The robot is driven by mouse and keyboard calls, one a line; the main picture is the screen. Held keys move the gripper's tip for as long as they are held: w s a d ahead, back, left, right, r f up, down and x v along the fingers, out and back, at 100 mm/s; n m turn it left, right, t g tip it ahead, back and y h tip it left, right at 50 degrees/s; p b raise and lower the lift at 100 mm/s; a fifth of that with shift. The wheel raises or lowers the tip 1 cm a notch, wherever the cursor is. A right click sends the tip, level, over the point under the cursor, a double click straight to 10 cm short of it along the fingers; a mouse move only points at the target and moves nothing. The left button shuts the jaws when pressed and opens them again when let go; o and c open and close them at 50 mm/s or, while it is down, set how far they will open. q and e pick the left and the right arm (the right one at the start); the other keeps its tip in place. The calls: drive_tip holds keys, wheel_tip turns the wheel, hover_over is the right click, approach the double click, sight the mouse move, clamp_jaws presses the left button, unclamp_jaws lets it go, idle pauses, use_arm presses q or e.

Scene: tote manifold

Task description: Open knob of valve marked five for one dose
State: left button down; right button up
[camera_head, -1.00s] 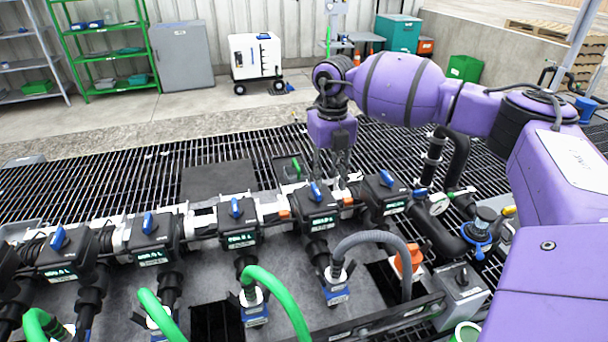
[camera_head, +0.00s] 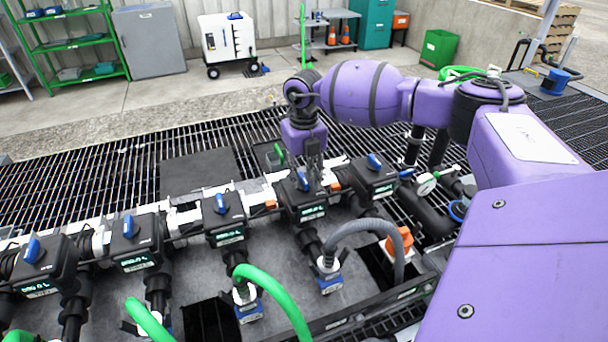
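A row of black valve boxes with blue knobs and small lit displays runs across the view. My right gripper (camera_head: 316,174) points down just behind and right of the blue knob (camera_head: 303,181) of the second valve box from the right (camera_head: 306,208). Its dark fingers overlap the box's back edge, and I cannot tell whether they touch the knob or how far apart they are. The rightmost box (camera_head: 376,186) has its own blue knob (camera_head: 374,161). The markings are too small to read, so I cannot tell which is five. My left gripper is out of view.
A grey hose (camera_head: 358,228) and green hoses (camera_head: 277,292) rise in front of the boxes. A pressure gauge (camera_head: 426,184) and black pipes stand at the right. A dark floor grating (camera_head: 100,190) lies behind.

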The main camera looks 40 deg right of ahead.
sight(305, 179)
clamp_jaws()
drive_tip(key=n, duration=0.5)
drive_tip(key=shift+d, duration=0.15)
idle(0.4)
unclamp_jaws()
wheel_tip(305, 179, up, 12)
idle(0.5)
idle(0.8)
